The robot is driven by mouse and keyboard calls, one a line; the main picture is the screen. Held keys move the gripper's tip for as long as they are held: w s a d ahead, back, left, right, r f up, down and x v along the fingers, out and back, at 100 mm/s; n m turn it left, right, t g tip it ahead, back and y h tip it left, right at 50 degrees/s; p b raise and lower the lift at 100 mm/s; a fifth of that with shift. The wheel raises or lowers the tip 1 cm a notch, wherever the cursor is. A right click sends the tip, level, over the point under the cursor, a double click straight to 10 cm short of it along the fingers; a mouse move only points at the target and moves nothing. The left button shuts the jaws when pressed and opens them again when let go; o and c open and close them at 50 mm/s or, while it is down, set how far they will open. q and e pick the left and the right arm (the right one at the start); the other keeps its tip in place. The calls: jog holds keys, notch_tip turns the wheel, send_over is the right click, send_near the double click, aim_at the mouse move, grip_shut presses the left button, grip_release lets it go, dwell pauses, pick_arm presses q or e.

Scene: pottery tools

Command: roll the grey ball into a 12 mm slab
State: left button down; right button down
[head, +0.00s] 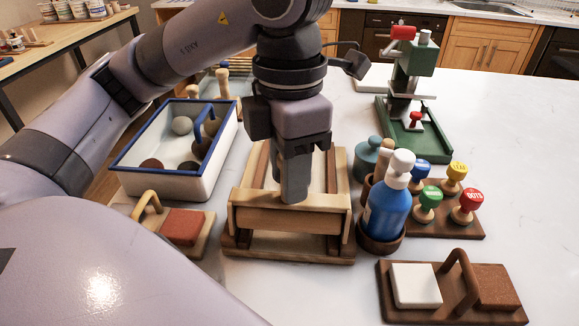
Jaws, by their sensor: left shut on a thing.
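My left gripper (292,197) points down over a wooden frame (290,243) in the middle of the counter. It is shut on the frame's light wooden crosspiece (265,217); the fingers hide part of it. A pale board (318,172) shows inside the frame behind the fingers, largely covered by my gripper. A grey ball (181,125) sits at the back of a white tray with a blue rim (165,183), left of the frame. I cannot tell if any clay lies under the crosspiece. My right gripper is out of view.
The tray also holds a reddish-brown ball (152,165) and darker lumps. A blue pump bottle (388,210) stands close right of the frame, near colored stamps (428,205). A green press (415,135) is behind. A block holder (455,290) lies front right. The far-right counter is clear.

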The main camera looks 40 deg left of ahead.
pick_arm(q)
jog(key=shift+f+b, duration=0.3)
jog(key=shift+b, duration=0.05)
jog(key=c, duration=0.8)
grip_release()
jog(key=shift+o, duration=0.2)
notch_tip(320, 180, up, 6)
jog(key=shift+w+f+p, duration=0.1)
jog(key=shift+w+p, duration=0.05)
jog(key=shift+p, duration=0.5)
jog(key=shift+a+r, duration=0.1)
jog(key=shift+r, duration=0.65)
